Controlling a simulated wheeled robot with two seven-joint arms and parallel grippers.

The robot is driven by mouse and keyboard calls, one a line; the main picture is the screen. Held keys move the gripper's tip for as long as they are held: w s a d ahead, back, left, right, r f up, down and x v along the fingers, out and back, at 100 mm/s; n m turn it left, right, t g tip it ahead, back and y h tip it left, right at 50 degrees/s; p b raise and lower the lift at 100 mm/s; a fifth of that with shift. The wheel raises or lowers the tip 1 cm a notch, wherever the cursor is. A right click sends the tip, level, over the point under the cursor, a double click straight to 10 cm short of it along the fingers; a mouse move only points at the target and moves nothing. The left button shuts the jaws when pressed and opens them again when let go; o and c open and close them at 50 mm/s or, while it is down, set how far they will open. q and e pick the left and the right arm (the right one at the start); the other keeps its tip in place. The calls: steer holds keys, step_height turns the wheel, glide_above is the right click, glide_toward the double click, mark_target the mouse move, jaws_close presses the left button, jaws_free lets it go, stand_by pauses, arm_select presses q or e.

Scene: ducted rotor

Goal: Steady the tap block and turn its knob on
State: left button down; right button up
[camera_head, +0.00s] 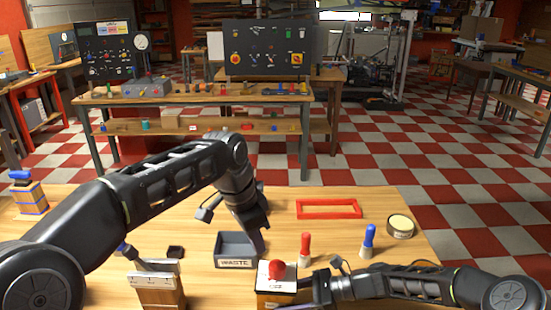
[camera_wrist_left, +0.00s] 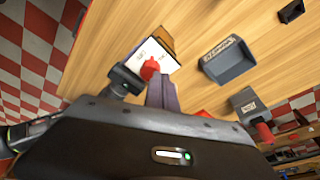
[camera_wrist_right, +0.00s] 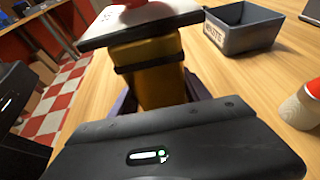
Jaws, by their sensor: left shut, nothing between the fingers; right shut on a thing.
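The tap block (camera_head: 277,298) stands near the front edge of the table, with a yellow body, a dark band and a white top plate. Its red knob (camera_head: 277,269) sits on top and also shows in the left wrist view (camera_wrist_left: 150,68). My right gripper (camera_wrist_right: 158,98) is shut on the block's yellow body (camera_wrist_right: 150,62), one finger on each side below the top plate. My left gripper (camera_head: 262,246) is shut and empty, above and behind the block, apart from the knob. In the left wrist view its closed fingers (camera_wrist_left: 162,92) point near the knob.
A grey WASTE tray (camera_head: 236,264) stands behind the block. A red-topped peg (camera_head: 305,248) and a blue-topped peg (camera_head: 368,240) stand to the right. A wooden block with a lever (camera_head: 158,290) is to the left. A red frame (camera_head: 328,201) and a round tin (camera_head: 400,227) lie farther back.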

mark_target(277, 269)
arm_select(q)
steer(key=shift+s+d+r, duration=0.25)
steer(key=shift+s+d, duration=0.2)
steer(key=shift+s, duration=0.15)
steer(key=shift+s+d+r, duration=0.25)
steer(key=shift+s+d, duration=0.2)
steer(key=shift+s, duration=0.15)
steer(key=shift+f, duration=0.1)
steer(key=shift+s+a+x, duration=0.15)
steer(key=shift+a+x, duration=0.05)
steer(key=shift+x, duration=0.9)
steer(key=shift+s+a+x, duration=0.1)
steer(key=shift+a+x, duration=0.1)
steer(key=shift+x, duration=0.9)
steer(key=shift+s+a+x, duration=0.15)
steer(key=shift+a+x, duration=0.1)
steer(key=shift+x, duration=0.85)
steer(key=shift+w+d+f, duration=0.15)
steer(key=shift+w, duration=0.05)
arm_select(e)
steer(key=shift+a, duration=0.1)
arm_select(q)
steer(key=shift+w+a, duration=0.25)
arm_select(e)
steer(key=shift+s, duration=0.1)
